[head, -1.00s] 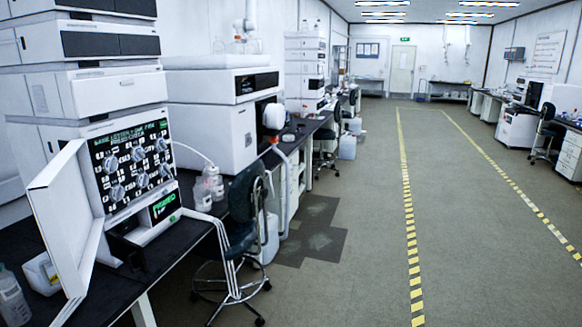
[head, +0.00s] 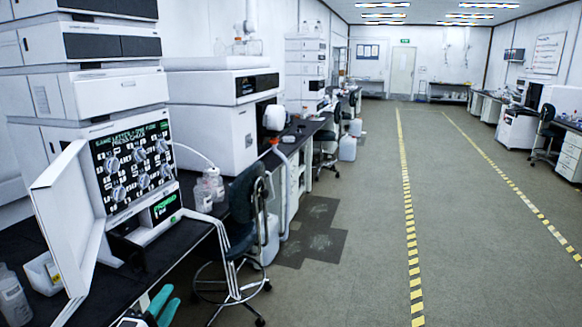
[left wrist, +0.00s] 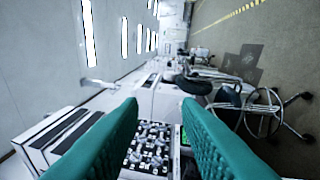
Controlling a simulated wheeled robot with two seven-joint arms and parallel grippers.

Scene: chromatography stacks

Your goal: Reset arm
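My left gripper (head: 167,298) shows at the bottom edge of the head view, in front of the bench's front edge. Its two green fingers are apart. In the left wrist view the same green fingers (left wrist: 159,103) stand apart with nothing between their tips. Beyond them is the chromatography stack with its knob panel (left wrist: 150,143); the picture there is turned sideways. The gripper touches nothing that I can see. My right gripper is in neither view.
The chromatography stack (head: 88,95) with an open white door (head: 67,215) stands on the black bench (head: 170,252) at left. A wheeled chair (head: 243,225) is close by the bench. The floor to the right, with yellow striped lines (head: 409,215), is clear.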

